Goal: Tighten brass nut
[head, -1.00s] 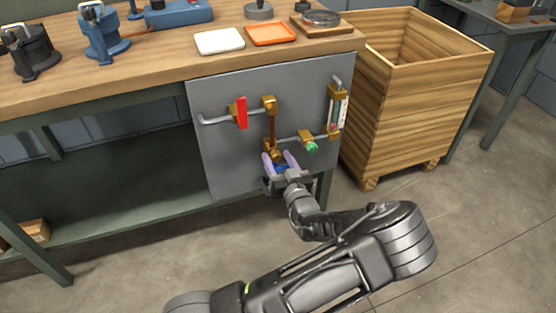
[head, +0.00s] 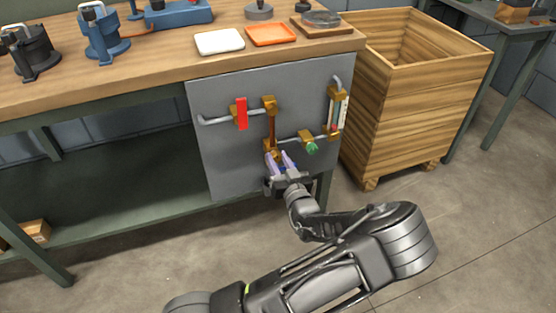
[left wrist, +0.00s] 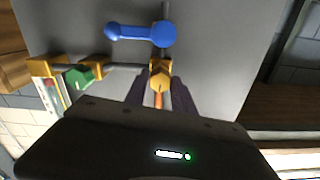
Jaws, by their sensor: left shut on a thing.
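The brass nut (left wrist: 160,74) sits at the end of a copper tube (head: 271,128) on the grey panel. My left gripper (head: 279,156) reaches up to it from below, its two purple fingers closed in on either side. In the left wrist view the fingers (left wrist: 160,93) flank the nut and the tube's end, and the gripper is shut on the nut. The fingers and the gripper body hide part of it. A blue lever handle (left wrist: 140,33) lies just beyond the nut in that view. My right gripper is not in view.
The panel (head: 225,165) also carries a red handle (head: 241,113), a green knob (head: 312,147) and a sight gauge (head: 342,112). The bench top (head: 160,65) above holds trays and devices. A wooden crate (head: 415,110) stands at the right. The floor in front is open.

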